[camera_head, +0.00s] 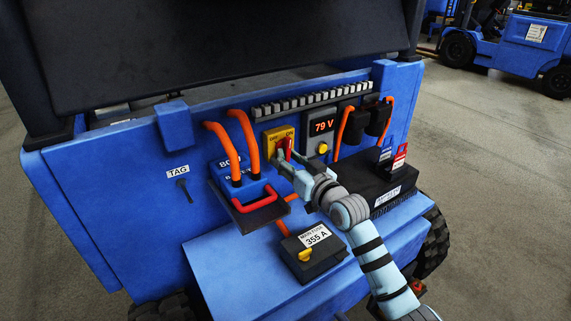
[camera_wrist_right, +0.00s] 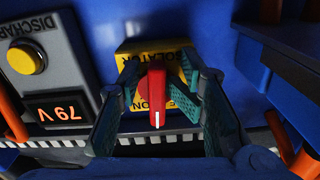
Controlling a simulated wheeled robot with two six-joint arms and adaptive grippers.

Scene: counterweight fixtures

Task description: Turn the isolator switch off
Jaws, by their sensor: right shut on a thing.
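The isolator switch is a yellow plate (camera_head: 270,137) on the blue panel with a red handle (camera_head: 286,144). My right gripper (camera_head: 286,158) is at the switch, its fingers on the handle. In the right wrist view the red handle (camera_wrist_right: 156,92) stands between the two fingers of my right gripper (camera_wrist_right: 160,84), with the yellow plate (camera_wrist_right: 140,48) behind. The handle's white mark points to the picture's bottom, beside lettering that reads upside down and is partly covered. My left gripper is not in view.
Left of the switch are thick orange cables (camera_head: 247,140) and a red loop handle (camera_head: 258,200). Right of it are a 79 V display (camera_head: 322,125) and a yellow button (camera_head: 323,148). A main fuse box (camera_head: 313,250) and a black box (camera_head: 375,190) stand below.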

